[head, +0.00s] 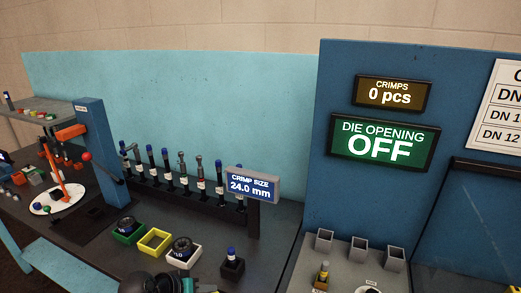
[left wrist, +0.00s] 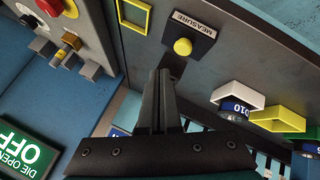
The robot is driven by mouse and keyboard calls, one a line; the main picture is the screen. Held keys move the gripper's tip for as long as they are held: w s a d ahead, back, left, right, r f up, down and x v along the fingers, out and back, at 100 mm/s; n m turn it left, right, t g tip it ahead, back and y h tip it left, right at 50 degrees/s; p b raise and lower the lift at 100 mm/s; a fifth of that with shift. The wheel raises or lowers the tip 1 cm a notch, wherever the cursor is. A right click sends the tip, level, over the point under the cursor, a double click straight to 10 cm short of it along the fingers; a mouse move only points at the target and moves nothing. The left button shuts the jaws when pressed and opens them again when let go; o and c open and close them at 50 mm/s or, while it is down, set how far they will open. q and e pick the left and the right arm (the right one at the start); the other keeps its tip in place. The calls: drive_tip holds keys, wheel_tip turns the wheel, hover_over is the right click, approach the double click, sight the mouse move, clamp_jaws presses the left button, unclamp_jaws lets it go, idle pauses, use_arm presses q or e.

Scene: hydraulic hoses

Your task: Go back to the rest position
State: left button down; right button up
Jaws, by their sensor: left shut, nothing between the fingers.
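My left gripper (left wrist: 166,85) shows in the left wrist view with its two dark fingers together and nothing between them. Its fingertips appear in front of the dark panel, just below the yellow button (left wrist: 182,47) under the MEASURE label. I cannot tell whether they touch the panel. In the head view, part of my left arm shows at the bottom edge, and the fingertips are hard to make out. My right gripper is in neither view.
A row of blue-capped hose ends (head: 167,167) stands in a rack behind the CRIMP SIZE 24.0 mm display (head: 251,187). Green, yellow and white trays (head: 154,241) stand on the dark bench. At right, a blue machine (head: 340,190) carries the DIE OPENING OFF sign (head: 384,142).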

use_arm(q)
drive_tip(key=s+a+r+m+g+y, duration=0.1)
drive_tip(key=s+r+g+y, duration=0.15)
drive_tip(key=s, duration=1.05)
drive_tip(key=s+r+m+g+y, duration=0.1)
drive_tip(key=s+r+m+y, duration=0.15)
drive_tip(key=s, duration=1.05)
wheel_tip(320, 180, down, 32)
drive_tip(key=s+b, duration=0.2)
drive_tip(key=b, duration=0.7)
drive_tip(key=s+a+f+g+b, duration=0.1)
drive_tip(key=s+f+b, duration=0.3)
drive_tip(key=s+f, duration=0.3)
drive_tip(key=s+a+f+g+b, duration=0.1)
drive_tip(key=s+f+b, duration=0.3)
drive_tip(key=s+f, duration=0.4)
wheel_tip(320, 180, down, 7)
drive_tip(key=shift+s+a+r, duration=0.1)
drive_tip(key=shift+s+a, duration=0.1)
drive_tip(key=shift+a, duration=0.2)
